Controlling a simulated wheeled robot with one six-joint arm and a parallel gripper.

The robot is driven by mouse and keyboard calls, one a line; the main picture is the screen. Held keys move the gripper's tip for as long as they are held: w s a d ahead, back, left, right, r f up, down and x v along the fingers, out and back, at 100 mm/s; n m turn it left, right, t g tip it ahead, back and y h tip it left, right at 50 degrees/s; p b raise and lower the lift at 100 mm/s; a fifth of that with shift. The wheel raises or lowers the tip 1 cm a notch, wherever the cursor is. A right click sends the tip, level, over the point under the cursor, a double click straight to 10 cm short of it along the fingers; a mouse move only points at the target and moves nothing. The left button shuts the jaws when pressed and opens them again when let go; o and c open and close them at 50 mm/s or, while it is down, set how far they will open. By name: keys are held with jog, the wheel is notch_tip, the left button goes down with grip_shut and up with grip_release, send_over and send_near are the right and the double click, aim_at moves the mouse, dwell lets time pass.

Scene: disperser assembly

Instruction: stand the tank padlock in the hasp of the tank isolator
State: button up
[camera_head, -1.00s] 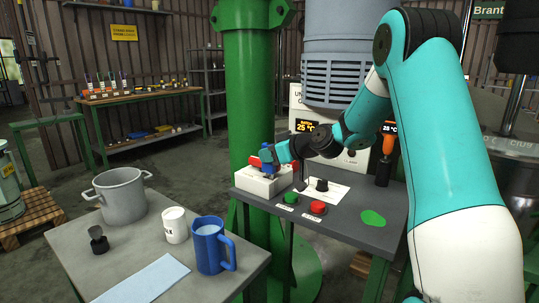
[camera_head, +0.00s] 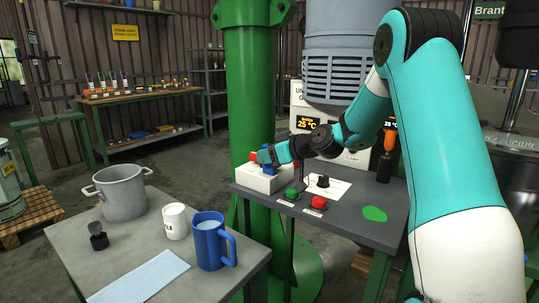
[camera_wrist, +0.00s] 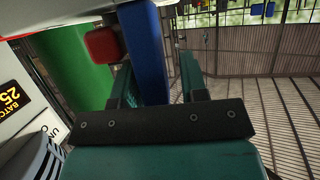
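The tank isolator is a white box (camera_head: 262,177) on the grey bench, with a red handle (camera_head: 254,157). The blue padlock (camera_head: 268,158) stands upright at the handle, over the box. In the wrist view the padlock is a tall blue bar (camera_wrist: 146,50) beside the red handle end (camera_wrist: 103,43). My gripper (camera_head: 277,153) is at the padlock from the right. In the wrist view its teal fingers (camera_wrist: 155,75) are apart, either side of the blue bar, with a gap on the right. Whether the shackle sits through the hasp is hidden.
Green (camera_head: 291,193) and red (camera_head: 319,203) buttons and an orange-handled tool (camera_head: 386,155) are on the bench to the right. A near table holds a pot (camera_head: 122,192), a white mug (camera_head: 175,221) and a blue jug (camera_head: 209,243). A green column (camera_head: 249,90) stands behind the isolator.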

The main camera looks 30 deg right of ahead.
jog(key=shift+d, duration=0.45)
jog(key=shift+s+d, duration=0.15)
jog(key=shift+s, duration=0.1)
jog(key=b+v, duration=0.1)
jog(key=v, duration=1.5)
jog(key=shift+s+a+r, duration=0.2)
jog(key=shift+s+r, duration=0.1)
jog(key=shift+a, duration=0.1)
jog(key=s+a+f+n+g+y, duration=0.1)
jog(key=s+a+f+g, duration=0.15)
jog(key=a, duration=0.75)
jog(key=s+a+f+n+g+y, duration=0.15)
jog(key=a+g, duration=0.25)
jog(key=a, duration=0.7)
jog(key=s+a+f+g+h, duration=0.1)
jog(key=s+a+f+g, duration=0.15)
jog(key=s+a, duration=0.4)
jog(key=s+a+f+g+h, duration=0.15)
jog(key=s+a+g, duration=0.25)
jog(key=s, duration=0.6)
notch_tip(320, 180, up, 14)
jog(key=p, duration=1.3)
jog(key=shift+p, duration=0.35)
